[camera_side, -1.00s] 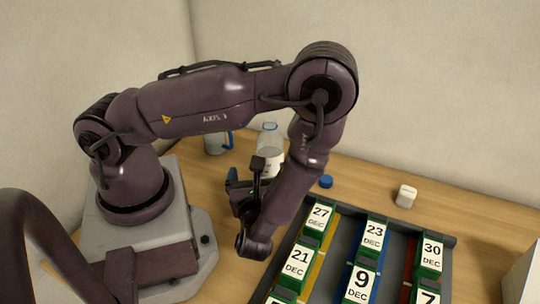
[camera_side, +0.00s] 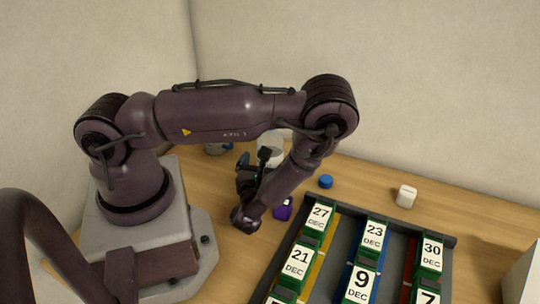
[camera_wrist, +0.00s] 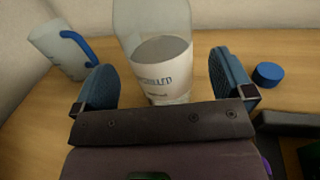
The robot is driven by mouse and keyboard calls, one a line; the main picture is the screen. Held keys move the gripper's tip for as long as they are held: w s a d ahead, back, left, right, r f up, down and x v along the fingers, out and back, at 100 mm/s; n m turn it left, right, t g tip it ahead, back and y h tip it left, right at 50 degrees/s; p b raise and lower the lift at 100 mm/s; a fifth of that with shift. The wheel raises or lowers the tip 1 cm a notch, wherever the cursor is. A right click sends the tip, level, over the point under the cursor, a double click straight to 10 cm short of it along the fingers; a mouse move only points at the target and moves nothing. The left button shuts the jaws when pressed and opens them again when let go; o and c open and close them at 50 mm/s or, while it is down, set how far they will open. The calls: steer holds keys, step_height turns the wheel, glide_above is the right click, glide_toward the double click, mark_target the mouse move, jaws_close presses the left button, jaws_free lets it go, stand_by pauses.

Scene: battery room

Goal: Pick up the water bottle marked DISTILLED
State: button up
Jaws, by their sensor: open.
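The water bottle (camera_wrist: 160,60) is clear with a white label, on which letters ending in "STILLED" can be partly read. In the wrist view it stands upright between my gripper's two blue finger pads, with space on both sides. My gripper (camera_wrist: 168,82) is open and empty. In the side view the bottle (camera_side: 270,150) is mostly hidden behind my arm and gripper (camera_side: 252,170). Whether the fingers reach fully around the bottle cannot be told.
A pale jug with a blue handle (camera_wrist: 62,48) stands left of the bottle. A blue cap (camera_wrist: 268,74) lies to the right. A dark tray (camera_side: 450,224) holds dated blocks. A white cube (camera_side: 406,196) and a purple item (camera_side: 284,208) are on the table.

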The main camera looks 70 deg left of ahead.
steer(key=shift+x, duration=1.9)
steer(key=c, duration=1.2)
steer(key=shift+r, duration=0.15)
